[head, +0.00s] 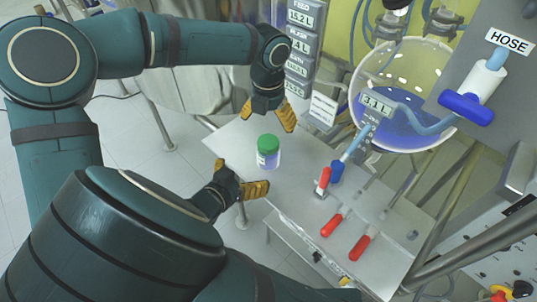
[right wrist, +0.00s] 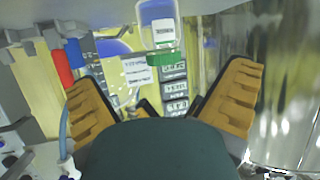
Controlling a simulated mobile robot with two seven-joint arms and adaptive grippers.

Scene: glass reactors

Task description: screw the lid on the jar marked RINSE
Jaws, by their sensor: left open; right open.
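A clear jar (head: 267,160) with a white label stands upright on the grey table. A green lid (head: 268,143) sits on its top; I cannot tell how tightly. The jar (right wrist: 158,14) and green lid (right wrist: 161,55) also show upside down at the top of the right wrist view; the label is too small to read surely. My left gripper (head: 267,118) is open and empty just behind and above the lid. My right gripper (head: 242,177) is open and empty, to the lower left of the jar, its fingers apart from it.
Red-handled valves (head: 332,224) and a blue-capped fitting (head: 337,172) are right of the jar on the grey table (head: 285,207). A glass vessel with blue liquid (head: 400,125) and a HOSE panel (head: 509,42) stand behind right. Display boxes (head: 302,45) rise behind the left gripper.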

